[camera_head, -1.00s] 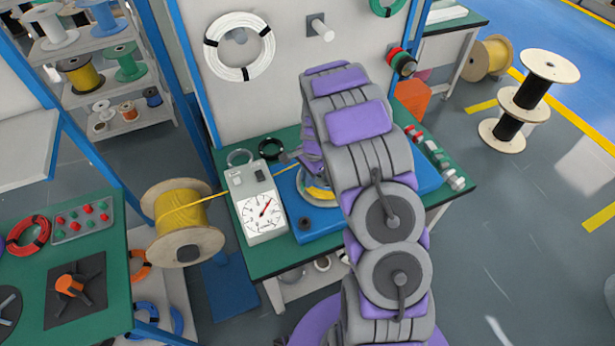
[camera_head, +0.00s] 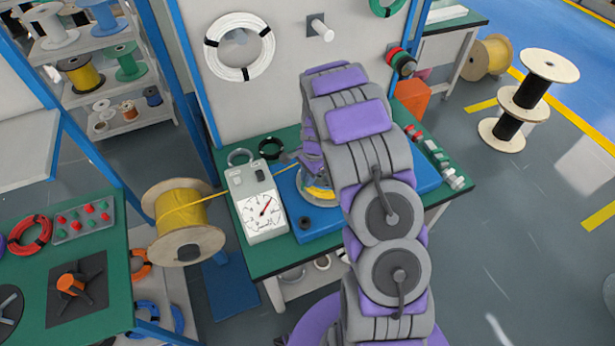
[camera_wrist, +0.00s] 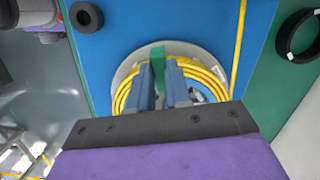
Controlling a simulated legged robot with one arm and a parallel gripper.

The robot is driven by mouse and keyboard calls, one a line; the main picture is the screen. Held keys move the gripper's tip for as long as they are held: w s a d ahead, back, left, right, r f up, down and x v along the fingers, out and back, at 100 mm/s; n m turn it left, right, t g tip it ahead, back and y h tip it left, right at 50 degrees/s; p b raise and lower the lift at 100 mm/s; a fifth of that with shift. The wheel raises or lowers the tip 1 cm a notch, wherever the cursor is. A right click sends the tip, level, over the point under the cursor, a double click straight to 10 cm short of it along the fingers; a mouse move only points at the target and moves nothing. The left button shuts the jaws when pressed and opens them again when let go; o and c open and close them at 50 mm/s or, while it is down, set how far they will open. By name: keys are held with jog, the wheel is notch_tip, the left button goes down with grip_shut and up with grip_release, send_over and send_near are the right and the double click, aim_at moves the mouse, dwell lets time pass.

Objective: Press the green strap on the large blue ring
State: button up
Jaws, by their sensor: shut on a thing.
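In the wrist view, my gripper (camera_wrist: 158,72) is shut on a small green strap (camera_wrist: 157,54), which stands up between the fingertips. The fingers are over the near part of a coil of yellow cable (camera_wrist: 207,75) on a round grey disc (camera_wrist: 127,70). I cannot tell whether the strap touches the cable. In the head view, the yellow coil (camera_head: 318,192) shows in part beside my arm; the gripper's fingertips are hidden there. The ring at the gripper is yellow, not blue. Blue rings (camera_head: 145,311) lie low under the left table.
The coil stands on a blue base (camera_head: 312,222) on a green bench. A dial meter (camera_head: 262,208) stands close on the left. A yellow cable runs from a wooden spool (camera_head: 185,225) past it to the coil. A black knob (camera_wrist: 87,17) stands on the base.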

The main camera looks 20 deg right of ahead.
jog(key=shift+f, duration=0.1)
jog(key=o, duration=0.9)
jog(key=shift+r+p, duration=1.8)
jog(key=shift+r, duration=2.3)
